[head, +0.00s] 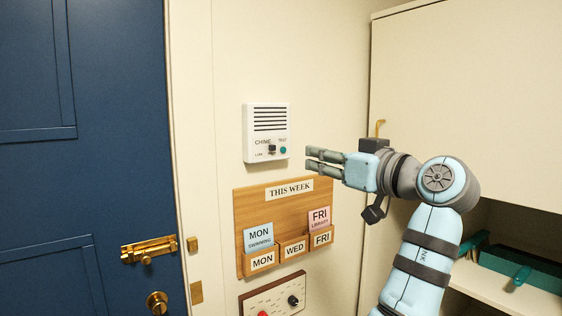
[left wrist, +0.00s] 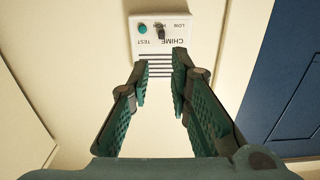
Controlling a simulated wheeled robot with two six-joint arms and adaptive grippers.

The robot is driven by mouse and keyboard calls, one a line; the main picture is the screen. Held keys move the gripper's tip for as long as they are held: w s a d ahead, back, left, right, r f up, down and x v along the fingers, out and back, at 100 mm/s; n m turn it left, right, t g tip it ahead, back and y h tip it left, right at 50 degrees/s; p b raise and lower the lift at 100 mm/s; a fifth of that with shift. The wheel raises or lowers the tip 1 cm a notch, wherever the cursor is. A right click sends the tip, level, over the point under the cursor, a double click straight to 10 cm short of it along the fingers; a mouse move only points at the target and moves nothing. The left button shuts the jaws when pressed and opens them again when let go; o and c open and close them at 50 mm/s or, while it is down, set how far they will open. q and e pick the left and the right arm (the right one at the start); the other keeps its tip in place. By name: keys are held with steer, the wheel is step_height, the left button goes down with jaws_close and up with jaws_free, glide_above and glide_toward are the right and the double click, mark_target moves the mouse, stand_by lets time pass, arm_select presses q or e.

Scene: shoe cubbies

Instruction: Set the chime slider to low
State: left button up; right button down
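The chime box (head: 267,118) is a white unit on the cream wall, with dark slots above and controls below. Its black slider knob (head: 271,149) sits to the right of the LOW label, left of the teal TEST button (head: 283,150). In the left wrist view the chime box (left wrist: 168,50) appears upside down; the knob (left wrist: 161,34) stands away from LOW, covering part of another label. My left gripper (head: 310,159) is just right of the box in the head view, apart from the knob. Its fingers (left wrist: 160,72) are parted, with nothing between them. My right gripper is not in view.
A wooden THIS WEEK board (head: 252,205) with cards in pockets hangs below the box. A panel with knobs (head: 273,298) is under it. A blue door (head: 80,180) with a brass bolt (head: 148,250) is left. A cream cabinet (head: 470,90) stands right, with shelves below.

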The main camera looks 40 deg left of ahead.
mark_target(274, 147)
arm_select(q)
steer(key=p+x, duration=0.1)
steer(key=x, duration=0.3)
steer(key=p+x, duration=0.1)
steer(key=x, duration=0.4)
steer(key=p+x, duration=0.1)
steer(key=x, duration=0.4)
steer(key=shift+s+a+r, duration=0.15)
steer(key=shift+s+a, duration=0.05)
steer(key=shift+a, duration=0.1)
steer(key=shift+w, duration=0.1)
jaws_close()
